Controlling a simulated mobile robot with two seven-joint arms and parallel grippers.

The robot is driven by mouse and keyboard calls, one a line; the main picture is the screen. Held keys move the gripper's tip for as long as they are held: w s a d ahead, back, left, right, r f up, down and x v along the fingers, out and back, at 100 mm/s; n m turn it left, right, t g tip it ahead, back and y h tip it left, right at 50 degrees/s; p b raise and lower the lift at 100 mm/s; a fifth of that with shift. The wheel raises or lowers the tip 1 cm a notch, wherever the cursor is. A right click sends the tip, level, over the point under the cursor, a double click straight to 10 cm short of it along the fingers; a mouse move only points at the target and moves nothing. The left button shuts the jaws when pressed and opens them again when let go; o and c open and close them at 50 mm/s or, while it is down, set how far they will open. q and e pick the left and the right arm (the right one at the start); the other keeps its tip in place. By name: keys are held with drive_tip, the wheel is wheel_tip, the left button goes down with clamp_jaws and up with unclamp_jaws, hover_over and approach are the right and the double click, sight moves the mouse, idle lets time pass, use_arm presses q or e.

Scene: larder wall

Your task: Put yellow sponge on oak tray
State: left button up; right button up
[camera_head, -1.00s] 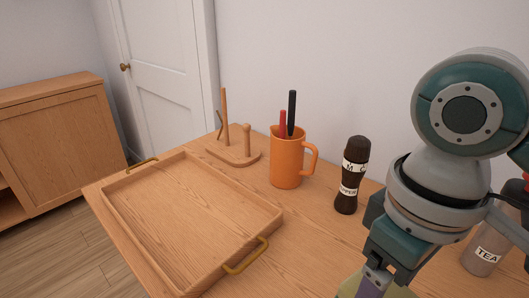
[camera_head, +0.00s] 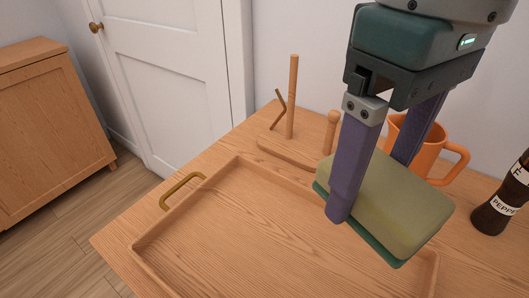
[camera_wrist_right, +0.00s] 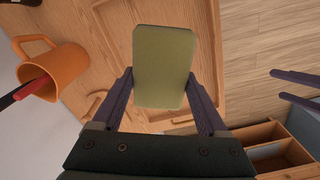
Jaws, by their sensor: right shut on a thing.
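The yellow sponge (camera_head: 392,200), dull yellow with a dark green underside, is held between the purple fingers of my right gripper (camera_head: 370,190). In the head view it is in the air over the right part of the oak tray (camera_head: 215,250), hiding some of the far rim. In the right wrist view the sponge (camera_wrist_right: 164,66) sits between both fingertips, with the tray (camera_wrist_right: 212,60) behind it. My left gripper (camera_wrist_right: 274,84) shows at the right edge of the wrist view, its two fingers apart with nothing between them, away from the tray.
A wooden stand with upright pegs (camera_head: 292,150) is behind the tray. The tray's visible floor is empty.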

drive_tip(key=b, duration=0.3)
hover_over(326, 288)
wheel_tip(326, 288, down, 15)
drive_tip(key=shift+f, duration=0.15)
drive_tip(key=shift+f+b, duration=0.45)
drive_tip(key=shift+f, duration=1.8)
drive_tip(key=shift+f, duration=0.2)
drive_tip(key=o, duration=1.1)
drive_tip(key=shift+r, duration=0.1)
